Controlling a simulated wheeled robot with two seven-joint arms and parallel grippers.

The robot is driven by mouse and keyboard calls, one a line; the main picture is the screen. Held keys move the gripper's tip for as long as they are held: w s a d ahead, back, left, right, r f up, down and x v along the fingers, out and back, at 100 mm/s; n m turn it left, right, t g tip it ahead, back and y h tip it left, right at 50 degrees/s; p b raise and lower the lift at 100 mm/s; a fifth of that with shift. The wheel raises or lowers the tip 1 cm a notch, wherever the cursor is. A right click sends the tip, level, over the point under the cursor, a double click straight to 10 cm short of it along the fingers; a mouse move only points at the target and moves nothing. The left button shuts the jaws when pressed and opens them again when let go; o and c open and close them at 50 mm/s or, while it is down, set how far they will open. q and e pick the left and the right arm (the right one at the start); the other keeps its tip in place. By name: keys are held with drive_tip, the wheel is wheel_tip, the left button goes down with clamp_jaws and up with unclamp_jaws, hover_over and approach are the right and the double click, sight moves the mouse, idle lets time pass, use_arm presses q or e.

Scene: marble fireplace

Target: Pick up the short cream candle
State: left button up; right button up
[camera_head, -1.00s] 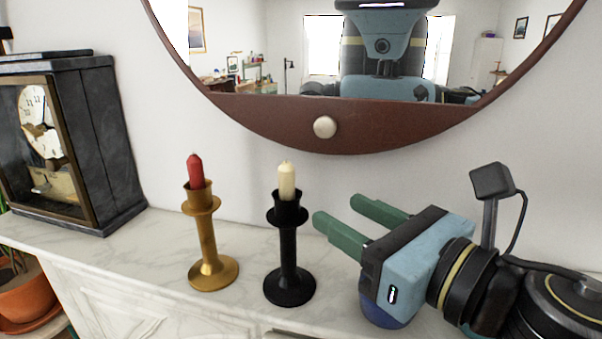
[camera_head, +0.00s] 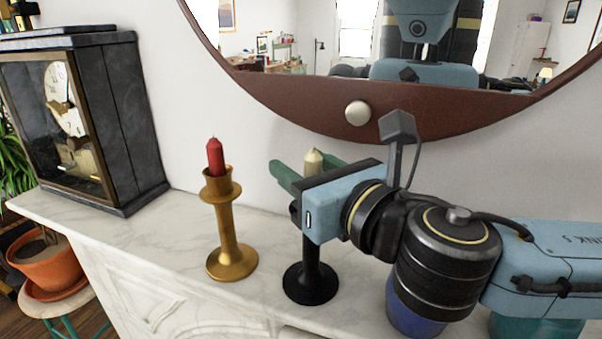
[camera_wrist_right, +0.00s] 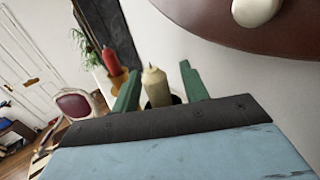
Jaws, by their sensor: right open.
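The short cream candle (camera_head: 313,161) stands upright in a black candlestick (camera_head: 311,282) on the marble mantel. My right gripper (camera_head: 305,170) is open at candle height, its green fingers pointing left. In the right wrist view the cream candle (camera_wrist_right: 156,86) shows between the two open fingers (camera_wrist_right: 160,92), with a gap beside it. In the head view the gripper body hides the candle's lower part and the holder's top. I cannot tell whether a finger touches it. My left gripper is not in view.
A red candle (camera_head: 215,157) in a gold candlestick (camera_head: 231,243) stands just left. A dark clock (camera_head: 90,120) is farther left. A round mirror frame (camera_head: 400,122) hangs above. A blue pot (camera_head: 412,315) sits under my right arm.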

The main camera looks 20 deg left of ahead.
drive_tip(key=shift+w+a, duration=0.15)
drive_tip(key=shift+w, duration=0.05)
drive_tip(key=shift+s+d, duration=0.2)
drive_tip(key=shift+s, duration=0.05)
drive_tip(key=shift+c, duration=0.7)
drive_tip(key=shift+s, duration=0.1)
drive_tip(key=shift+c, duration=1.1)
drive_tip(key=shift+a, duration=0.1)
clamp_jaws()
drive_tip(key=shift+r, duration=0.15)
